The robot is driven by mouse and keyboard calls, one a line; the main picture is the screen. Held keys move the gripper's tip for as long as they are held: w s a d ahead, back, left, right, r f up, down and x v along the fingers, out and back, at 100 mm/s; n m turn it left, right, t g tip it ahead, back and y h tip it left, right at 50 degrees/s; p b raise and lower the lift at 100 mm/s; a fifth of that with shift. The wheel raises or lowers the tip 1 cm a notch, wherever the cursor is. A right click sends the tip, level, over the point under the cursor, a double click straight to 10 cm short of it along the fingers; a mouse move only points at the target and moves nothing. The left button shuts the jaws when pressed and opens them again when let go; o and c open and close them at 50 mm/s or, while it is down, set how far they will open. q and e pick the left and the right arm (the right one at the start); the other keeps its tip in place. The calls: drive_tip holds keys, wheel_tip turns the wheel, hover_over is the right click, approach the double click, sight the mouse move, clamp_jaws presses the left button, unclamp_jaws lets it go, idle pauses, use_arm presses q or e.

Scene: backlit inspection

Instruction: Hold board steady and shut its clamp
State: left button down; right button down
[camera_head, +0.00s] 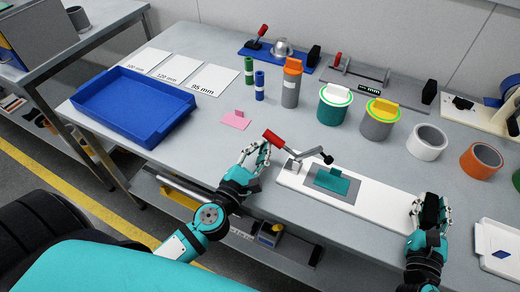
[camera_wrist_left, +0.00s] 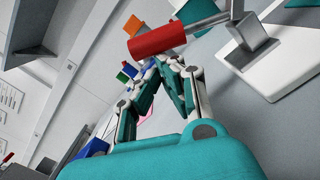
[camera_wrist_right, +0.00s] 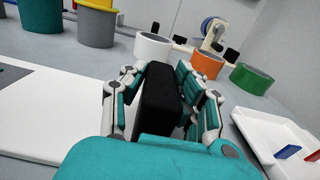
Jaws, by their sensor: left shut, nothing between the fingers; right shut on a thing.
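The white board (camera_head: 377,200) lies near the table's front edge, with a grey pad and a teal plate (camera_head: 331,181) on it. Its clamp has a red handle (camera_head: 281,144) at the board's left end, raised and slanting, with a dark arm ending in a black tip over the plate. My left gripper (camera_head: 262,148) is shut and empty beside the red handle; the handle also shows close in front of it in the left wrist view (camera_wrist_left: 158,40). My right gripper (camera_wrist_right: 165,80) is shut on the black block (camera_wrist_right: 159,100) at the board's right end.
A blue tray (camera_head: 134,131) stands at the left, with white cards behind it. Several cylinders and rings, including a white ring (camera_head: 427,142) and an orange ring (camera_head: 481,160), stand behind the board. A white tray (camera_head: 497,235) lies right of my right gripper.

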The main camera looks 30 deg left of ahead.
use_arm(q)
drive_tip(key=shift+r+m, duration=0.2)
drive_tip(key=shift+m, duration=0.1)
use_arm(e)
drive_tip(key=shift+f, duration=0.2)
use_arm(q)
drive_tip(key=shift+d+r+m, duration=0.15)
drive_tip(key=shift+r+m, duration=0.4)
drive_tip(key=shift+m, duration=0.05)
drive_tip(key=shift+d+r+m, duration=0.15)
drive_tip(key=shift+r+m, duration=0.35)
drive_tip(key=shift+m, duration=0.1)
drive_tip(key=shift+d+r+m, duration=0.9)
drive_tip(key=shift+r+m, duration=0.2)
drive_tip(key=shift+m, duration=0.4)
drive_tip(key=shift+d+r+m, duration=0.85)
drive_tip(key=shift+r+m, duration=0.2)
drive_tip(key=shift+m, duration=0.45)
drive_tip(key=shift+s, duration=0.1)
drive_tip(key=s, duration=1)
drive_tip(key=shift+a, duration=0.3)
